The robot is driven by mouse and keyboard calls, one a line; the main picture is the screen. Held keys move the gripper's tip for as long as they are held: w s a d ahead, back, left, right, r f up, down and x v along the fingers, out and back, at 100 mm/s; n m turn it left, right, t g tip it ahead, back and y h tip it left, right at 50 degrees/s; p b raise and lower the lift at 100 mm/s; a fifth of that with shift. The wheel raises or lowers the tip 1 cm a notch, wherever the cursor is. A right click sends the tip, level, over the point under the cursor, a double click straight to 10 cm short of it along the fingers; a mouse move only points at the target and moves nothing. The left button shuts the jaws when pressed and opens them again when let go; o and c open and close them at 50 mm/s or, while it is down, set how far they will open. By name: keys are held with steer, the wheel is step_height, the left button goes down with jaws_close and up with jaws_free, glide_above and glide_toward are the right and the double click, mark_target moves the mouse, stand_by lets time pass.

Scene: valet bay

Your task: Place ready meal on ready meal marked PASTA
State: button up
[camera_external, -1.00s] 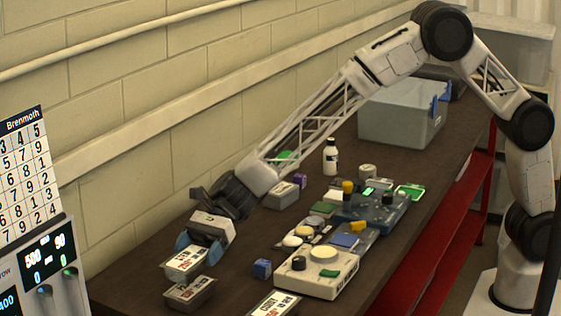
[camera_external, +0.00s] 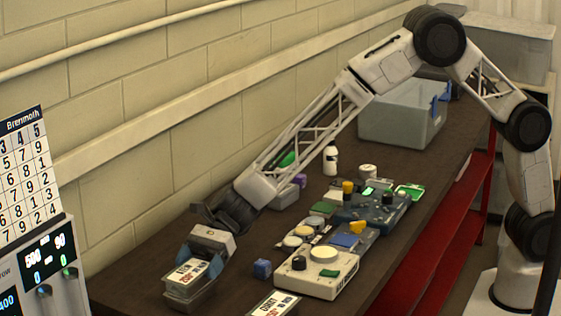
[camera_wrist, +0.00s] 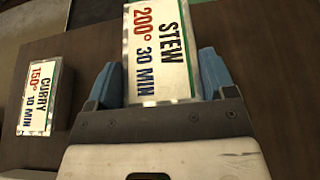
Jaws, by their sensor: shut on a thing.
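My gripper (camera_wrist: 158,82) is shut on a ready meal marked STEW (camera_wrist: 160,45), a tray with a white label, with one blue finger on each side. In the external view my gripper (camera_external: 203,258) holds this meal (camera_external: 188,272) directly over another ready meal (camera_external: 186,301) at the near left of the bench. The lower meal's label is hidden, so I cannot read it. I cannot tell whether the two trays touch. A ready meal marked CURRY (camera_wrist: 40,97) lies left of my gripper in the wrist view; a white-labelled meal (camera_external: 272,306) lies at the external view's bottom edge.
A white bottle (camera_external: 330,160) stands farther back. A grey bin (camera_external: 395,117) is at the far end.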

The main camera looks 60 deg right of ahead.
steer(key=o, duration=1.1)
steer(key=shift+f, duration=0.15)
steer(key=shift+c, duration=0.2)
steer(key=v, duration=1.2)
